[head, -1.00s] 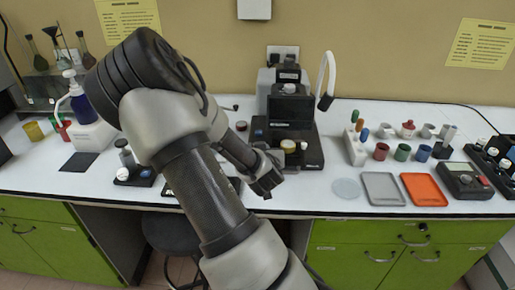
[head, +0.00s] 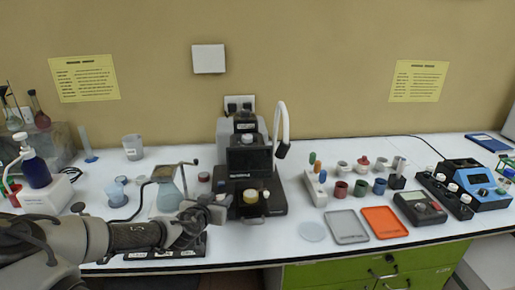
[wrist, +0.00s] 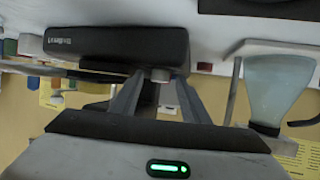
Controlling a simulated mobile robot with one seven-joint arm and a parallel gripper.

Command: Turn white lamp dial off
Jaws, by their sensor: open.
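The white gooseneck lamp (head: 283,112) rises beside the black instrument (head: 248,160) at the back middle of the bench. Its black head hangs down on the right. I cannot make out its dial in the head view. My gripper (head: 212,210) is low over the front of the bench, left of the instrument. In the wrist view my gripper (wrist: 158,88) is open, its two fingers spread. A small grey round knob (wrist: 160,75) shows between them, by a dark lettered body (wrist: 115,45). I cannot tell whether the knob belongs to the lamp.
Right of the instrument are several small cups, a grey tray (head: 346,227), an orange tray (head: 384,222) and a dark meter (head: 420,208).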

